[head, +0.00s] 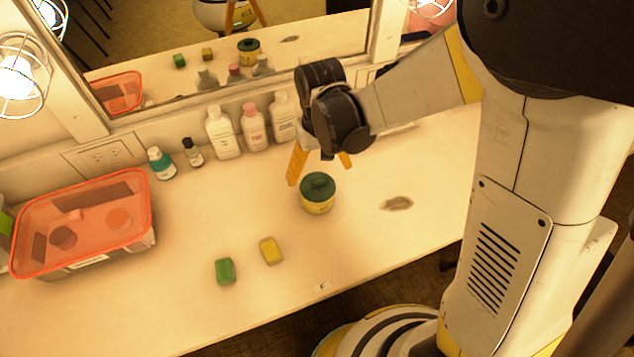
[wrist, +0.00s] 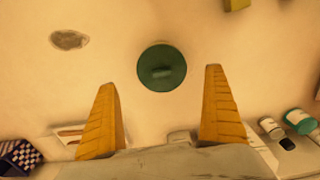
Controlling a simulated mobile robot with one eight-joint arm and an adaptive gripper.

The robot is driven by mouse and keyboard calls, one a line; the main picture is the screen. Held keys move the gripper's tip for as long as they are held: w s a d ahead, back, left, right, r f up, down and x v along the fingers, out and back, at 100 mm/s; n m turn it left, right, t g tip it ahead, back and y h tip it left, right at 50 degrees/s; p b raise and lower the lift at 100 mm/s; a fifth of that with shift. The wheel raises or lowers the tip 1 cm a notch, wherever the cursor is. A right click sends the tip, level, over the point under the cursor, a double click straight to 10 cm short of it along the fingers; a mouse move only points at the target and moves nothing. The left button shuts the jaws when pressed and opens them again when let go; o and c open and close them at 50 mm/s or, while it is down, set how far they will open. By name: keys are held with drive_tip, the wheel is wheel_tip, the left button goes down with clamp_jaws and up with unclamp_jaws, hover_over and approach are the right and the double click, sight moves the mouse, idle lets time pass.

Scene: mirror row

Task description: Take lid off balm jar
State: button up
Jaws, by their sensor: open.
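The balm jar (head: 318,204) stands upright on the counter, yellow-bodied with a dark green lid (head: 318,184) on top. The lid has a small raised grip across it, and in the wrist view the round lid (wrist: 162,67) lies ahead of and between my fingertips. My gripper (head: 320,172) points down just behind the jar in the head view, its yellow fingers spread. In the wrist view my gripper (wrist: 162,75) is open with nothing between the fingers. The jar's body is hidden under the lid there.
A green block (head: 225,271) and a yellow block (head: 271,251) lie in front of the jar. A bin with a translucent red lid (head: 130,200) stands at left. Several bottles (head: 222,132) line the wall below the mirror (head: 190,50). The counter around the jar is clear.

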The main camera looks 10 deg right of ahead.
sight(318, 182)
wheel_tip(318, 182, down, 6)
drive_tip(key=b, duration=0.3)
drive_tip(key=shift+w+a+r, duration=0.1)
drive_tip(key=shift+w+a, duration=0.05)
drive_tip(key=shift+r, duration=0.1)
drive_tip(key=c, duration=0.9)
